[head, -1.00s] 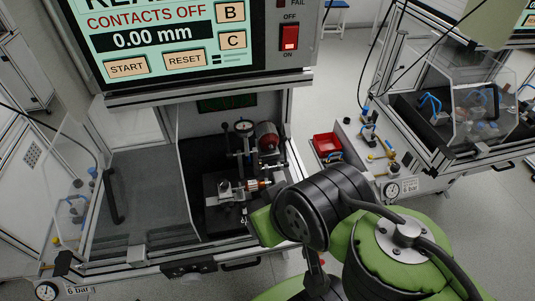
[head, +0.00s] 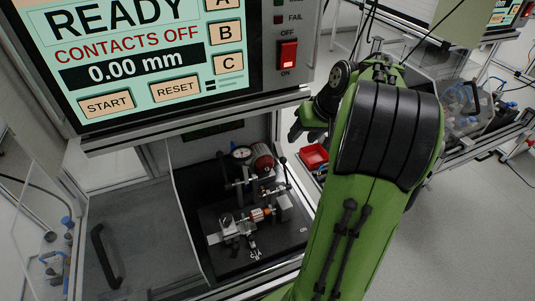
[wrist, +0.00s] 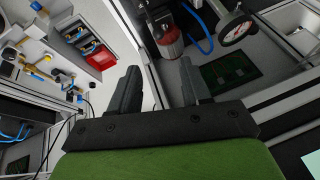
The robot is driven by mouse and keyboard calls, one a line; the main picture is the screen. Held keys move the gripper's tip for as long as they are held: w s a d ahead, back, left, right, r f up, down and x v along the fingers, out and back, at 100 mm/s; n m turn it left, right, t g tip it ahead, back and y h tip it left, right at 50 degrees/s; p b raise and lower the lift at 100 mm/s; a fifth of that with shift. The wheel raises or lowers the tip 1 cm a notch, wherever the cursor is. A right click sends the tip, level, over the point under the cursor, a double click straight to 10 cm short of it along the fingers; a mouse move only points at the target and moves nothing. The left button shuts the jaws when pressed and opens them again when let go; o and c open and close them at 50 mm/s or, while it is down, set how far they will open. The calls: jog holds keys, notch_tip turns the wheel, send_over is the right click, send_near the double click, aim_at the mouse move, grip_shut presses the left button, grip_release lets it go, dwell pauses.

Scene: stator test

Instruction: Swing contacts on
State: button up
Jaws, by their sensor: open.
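The test rig (head: 262,190) sits in the open bay under the screen. It has a dial gauge (head: 241,153), a red cylinder (head: 263,163) and a copper-coloured part (head: 257,214) low in the fixture. My gripper (head: 303,130) is right of the bay opening, below the screen housing, partly hidden by my arm. In the wrist view my gripper (wrist: 161,88) is open and empty, with the red cylinder (wrist: 170,44) and dial gauge (wrist: 237,27) beyond it.
A red rocker switch (head: 288,54) is on the panel right of the screen. A red bin (head: 314,156) stands right of the bay. A clear door with a black handle (head: 104,255) is on the left. Another bench (head: 470,130) stands at right.

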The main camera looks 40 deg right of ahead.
aim_at(284, 158)
jog(key=b+x, duration=0.2)
jog(key=x, duration=1.3)
jog(key=shift+f+b, duration=0.35)
jog(key=shift+b, duration=0.05)
grip_shut()
